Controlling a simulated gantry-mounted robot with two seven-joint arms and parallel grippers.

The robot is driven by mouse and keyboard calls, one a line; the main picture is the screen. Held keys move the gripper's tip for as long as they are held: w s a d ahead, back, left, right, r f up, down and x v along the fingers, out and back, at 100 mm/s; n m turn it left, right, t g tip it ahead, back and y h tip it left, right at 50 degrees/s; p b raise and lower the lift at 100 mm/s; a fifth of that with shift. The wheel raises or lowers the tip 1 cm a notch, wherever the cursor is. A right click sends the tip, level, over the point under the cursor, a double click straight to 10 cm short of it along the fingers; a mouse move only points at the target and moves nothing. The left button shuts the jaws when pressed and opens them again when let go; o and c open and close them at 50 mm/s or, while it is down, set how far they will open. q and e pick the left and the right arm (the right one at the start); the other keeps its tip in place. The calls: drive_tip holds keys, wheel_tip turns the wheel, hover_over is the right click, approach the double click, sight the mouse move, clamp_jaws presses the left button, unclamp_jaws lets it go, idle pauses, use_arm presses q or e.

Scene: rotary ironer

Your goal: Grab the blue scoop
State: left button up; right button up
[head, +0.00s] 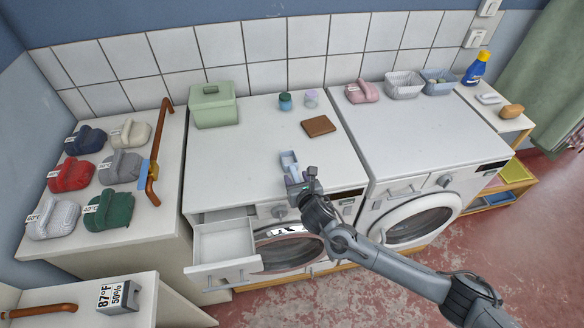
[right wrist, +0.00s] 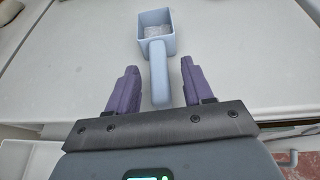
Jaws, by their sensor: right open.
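The blue scoop (head: 288,160) lies on the white top of the left washing machine, near its front edge. In the right wrist view the scoop (right wrist: 157,42) has a square cup with whitish, grainy contents at the bottom, and its handle points toward me. My right gripper (head: 297,181) is at the handle end of the scoop. In the right wrist view its two purple fingers (right wrist: 154,92) are apart, one on each side of the handle, with gaps on both sides. My left gripper is not in view.
The left machine's detergent drawer (head: 225,245) is pulled out. A green box (head: 213,105), two small jars (head: 285,102) and a brown square (head: 318,126) lie farther back on the top. The top around the scoop is clear.

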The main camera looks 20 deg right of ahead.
sight(293, 169)
drive_tip(key=shift+x, duration=1.35)
clamp_jaws()
